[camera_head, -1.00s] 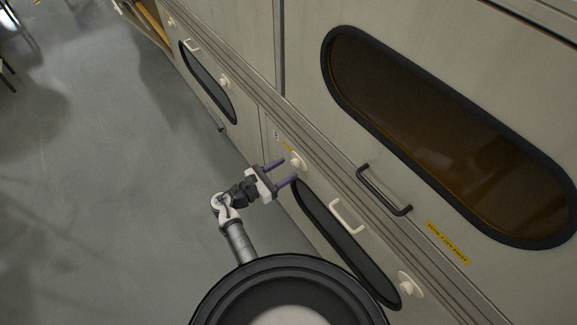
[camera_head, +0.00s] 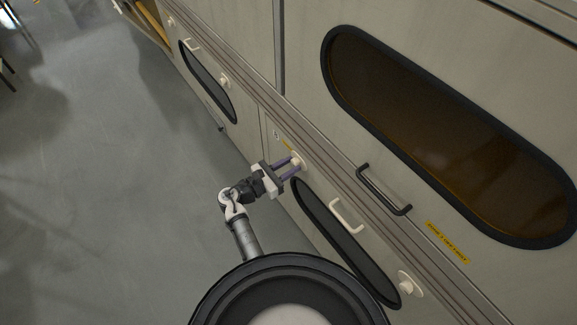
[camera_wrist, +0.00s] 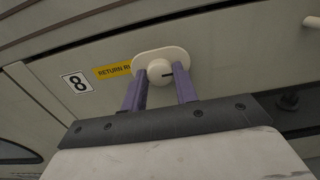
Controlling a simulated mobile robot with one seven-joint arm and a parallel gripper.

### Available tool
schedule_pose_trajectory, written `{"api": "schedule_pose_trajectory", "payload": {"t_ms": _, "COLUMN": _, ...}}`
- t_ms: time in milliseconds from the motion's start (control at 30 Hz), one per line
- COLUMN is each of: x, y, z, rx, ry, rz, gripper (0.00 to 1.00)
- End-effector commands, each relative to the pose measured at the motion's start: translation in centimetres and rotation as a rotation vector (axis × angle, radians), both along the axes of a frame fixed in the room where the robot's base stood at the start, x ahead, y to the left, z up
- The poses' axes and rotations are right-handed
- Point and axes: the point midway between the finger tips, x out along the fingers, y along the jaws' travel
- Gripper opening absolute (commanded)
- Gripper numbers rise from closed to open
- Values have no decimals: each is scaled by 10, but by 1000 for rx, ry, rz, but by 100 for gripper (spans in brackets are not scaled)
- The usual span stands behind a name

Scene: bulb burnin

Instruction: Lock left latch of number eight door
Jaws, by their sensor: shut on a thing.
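The number eight door shows its "8" label (camera_wrist: 76,82) in the wrist view, left of a cream round latch knob (camera_wrist: 160,72) on an oval plate. The knob has a dark mark pointing right in that view. The same left latch (camera_head: 298,161) is at the upper left of the lower door (camera_head: 318,196) in the head view. My gripper (camera_head: 294,166) reaches it from the lower left. In the wrist view its purple fingers (camera_wrist: 160,88) stand on either side of the knob, shut on it. The fingers partly cover the plate.
The door has a cream handle (camera_head: 346,216) and a second latch (camera_head: 408,285) at its right. A black handle (camera_head: 384,190) sits on the upper door with a dark window (camera_head: 450,140). Grey floor (camera_head: 110,170) at left is open.

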Motion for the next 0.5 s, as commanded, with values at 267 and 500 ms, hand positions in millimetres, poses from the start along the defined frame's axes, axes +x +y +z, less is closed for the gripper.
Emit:
{"api": "schedule_pose_trajectory", "payload": {"t_ms": 267, "x": 0, "y": 1, "z": 2, "rx": -15, "ry": 20, "rz": 1, "gripper": 0}}
{"api": "schedule_pose_trajectory", "payload": {"t_ms": 500, "x": 0, "y": 1, "z": 6, "rx": -83, "ry": 116, "rz": 2, "gripper": 0}}
